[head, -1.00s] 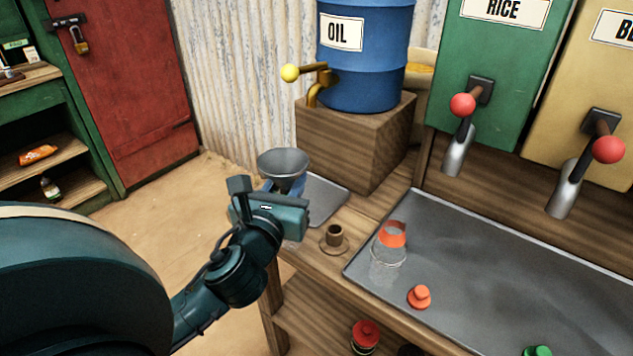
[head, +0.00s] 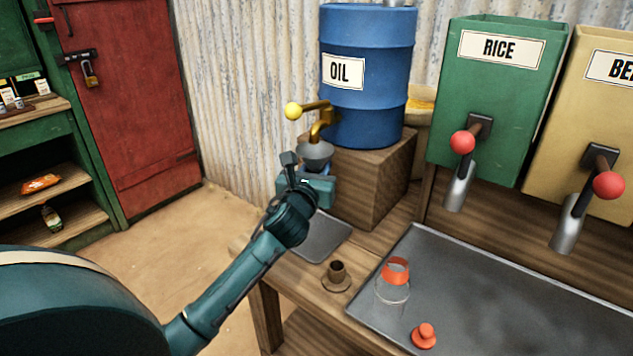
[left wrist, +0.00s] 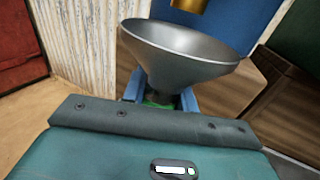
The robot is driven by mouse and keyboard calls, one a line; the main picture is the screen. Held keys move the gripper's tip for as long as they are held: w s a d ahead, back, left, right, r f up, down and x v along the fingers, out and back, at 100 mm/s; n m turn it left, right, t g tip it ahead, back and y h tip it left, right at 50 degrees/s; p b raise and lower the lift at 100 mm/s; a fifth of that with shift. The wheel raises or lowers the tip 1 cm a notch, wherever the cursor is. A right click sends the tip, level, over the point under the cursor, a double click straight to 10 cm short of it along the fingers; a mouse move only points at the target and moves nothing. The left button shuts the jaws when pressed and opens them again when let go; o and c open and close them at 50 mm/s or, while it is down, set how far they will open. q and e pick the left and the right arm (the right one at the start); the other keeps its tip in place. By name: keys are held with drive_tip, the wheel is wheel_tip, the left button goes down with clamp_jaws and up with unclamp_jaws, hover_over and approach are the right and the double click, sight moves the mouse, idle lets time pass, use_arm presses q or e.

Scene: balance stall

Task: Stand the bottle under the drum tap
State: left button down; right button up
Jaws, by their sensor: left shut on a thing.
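My left gripper (head: 315,180) is shut on the bottle, of which only a green bit (left wrist: 158,101) shows between the blue fingers in the left wrist view. A grey metal funnel (head: 315,152) sits on top of it, upright; it also shows in the left wrist view (left wrist: 180,60). The brass drum tap (head: 322,118) with its yellow knob comes out of the blue OIL drum (head: 367,75). The funnel's mouth is just below the spout, which shows at the top of the left wrist view (left wrist: 193,4). The bottle's base is hidden. My right gripper is not in view.
A small metal tray (head: 322,243) lies on the bench below my gripper. The drum stands on a wooden block (head: 375,195).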

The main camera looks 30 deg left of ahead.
use_arm(q)
drive_tip(key=shift+f+b, duration=0.3)
drive_tip(key=shift+f, duration=1.25)
drive_tip(key=c, duration=1.1)
unclamp_jaws()
drive_tip(key=shift+s, duration=0.2)
drive_tip(key=v, duration=1.1)
drive_tip(key=shift+s, duration=0.3)
drive_tip(key=shift+d, duration=0.15)
